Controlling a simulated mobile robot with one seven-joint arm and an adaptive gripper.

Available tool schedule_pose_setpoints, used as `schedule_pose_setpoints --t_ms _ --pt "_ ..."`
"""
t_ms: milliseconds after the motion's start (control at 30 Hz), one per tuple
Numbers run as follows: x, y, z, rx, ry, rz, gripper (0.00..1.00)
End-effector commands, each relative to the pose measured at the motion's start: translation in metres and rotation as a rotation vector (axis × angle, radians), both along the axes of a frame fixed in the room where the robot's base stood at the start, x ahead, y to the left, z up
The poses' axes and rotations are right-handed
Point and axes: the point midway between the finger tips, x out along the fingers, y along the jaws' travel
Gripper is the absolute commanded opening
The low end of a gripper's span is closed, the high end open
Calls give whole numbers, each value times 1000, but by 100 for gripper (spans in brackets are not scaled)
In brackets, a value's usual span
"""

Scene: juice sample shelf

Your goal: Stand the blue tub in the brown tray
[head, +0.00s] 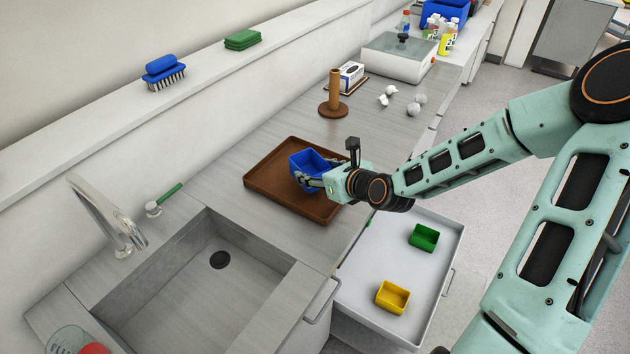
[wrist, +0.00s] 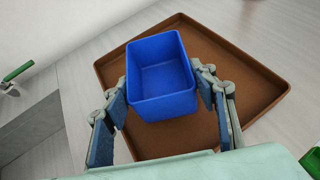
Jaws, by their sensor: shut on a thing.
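The blue tub (head: 306,165) is a small open box, upright or nearly so, over the brown tray (head: 262,184) on the counter. In the wrist view the blue tub (wrist: 165,103) lies between the two fingers of my gripper (wrist: 165,110). The brown tray also shows in the wrist view (wrist: 240,75), around and behind the tub. My gripper (head: 312,181) is shut on the tub in the head view. I cannot tell whether the tub's bottom touches the tray floor.
An open drawer with a green tub (head: 424,237) and a yellow tub (head: 392,297) is below the counter. The sink (head: 215,280) lies left of it. A brown upright post (head: 334,95) stands behind the tray. Several white lumps (head: 413,109) lie farther right.

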Motion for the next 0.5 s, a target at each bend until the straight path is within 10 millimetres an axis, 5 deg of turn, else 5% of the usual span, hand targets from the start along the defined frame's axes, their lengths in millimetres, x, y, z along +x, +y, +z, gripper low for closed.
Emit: schedule_pose_setpoints --t_ms 300,500 --pt "2 4 -34 0 1 1 29" --pt "2 4 -35 -1 -2 0 29"
